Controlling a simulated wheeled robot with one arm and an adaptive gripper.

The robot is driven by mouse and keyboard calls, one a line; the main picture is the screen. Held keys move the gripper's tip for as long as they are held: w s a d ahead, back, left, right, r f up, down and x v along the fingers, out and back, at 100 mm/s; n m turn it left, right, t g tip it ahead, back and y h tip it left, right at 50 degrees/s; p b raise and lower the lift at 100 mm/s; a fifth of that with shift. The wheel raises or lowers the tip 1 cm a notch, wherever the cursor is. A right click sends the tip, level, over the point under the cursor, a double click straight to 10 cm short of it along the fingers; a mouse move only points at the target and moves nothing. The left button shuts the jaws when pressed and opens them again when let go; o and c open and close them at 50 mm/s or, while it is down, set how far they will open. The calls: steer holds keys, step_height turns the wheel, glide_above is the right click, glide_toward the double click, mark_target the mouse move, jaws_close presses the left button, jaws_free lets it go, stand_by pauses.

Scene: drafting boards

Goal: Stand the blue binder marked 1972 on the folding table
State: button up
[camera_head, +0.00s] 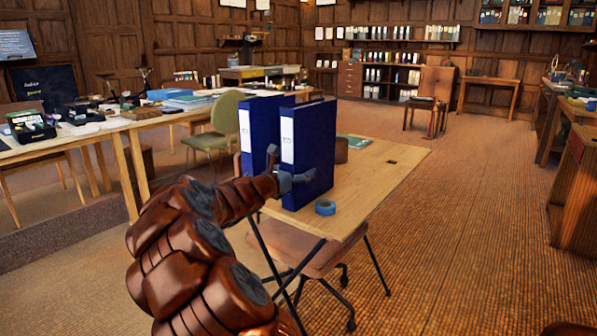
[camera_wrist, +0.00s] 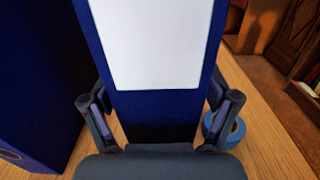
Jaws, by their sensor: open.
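Two blue binders stand upright side by side on the folding table (camera_head: 385,180). The right binder (camera_head: 318,148) has a white spine label, which fills much of the wrist view above the blue spine (camera_wrist: 155,120). The left binder (camera_head: 258,112) also shows at the left of the wrist view (camera_wrist: 35,75). I cannot read the year 1972 on either. My gripper (camera_head: 289,170) is at the lower spine of the right binder. In the wrist view its open fingers (camera_wrist: 160,104) lie one on each side of that spine; I cannot tell whether they touch it.
A roll of blue tape (camera_head: 325,207) lies just right of the binder. A green flat item (camera_head: 356,141) and a brown block (camera_head: 341,151) are behind it. A brown chair (camera_head: 310,260) is under the table; a green chair (camera_head: 224,122) stands behind.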

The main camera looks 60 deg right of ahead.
steer(key=p+v, duration=0.2)
steer(key=v, duration=1)
steer(key=shift+p, duration=0.3)
steer(key=shift+a, duration=0.1)
steer(key=s+a+f+m+y, duration=0.5)
steer(key=s+a+y, duration=0.1)
steer(key=a, duration=1.1)
steer(key=s+a+f+m+y, duration=0.5)
steer(key=s+a+y, duration=0.1)
steer(key=a, duration=1)
steer(key=s+a+f+m+y, duration=0.5)
steer(key=s+a, duration=0.1)
steer(key=a, duration=1.1)
steer(key=shift+a+f+y, duration=0.25)
steer(key=shift+a+y, duration=0.1)
steer(key=shift+y, duration=0.05)
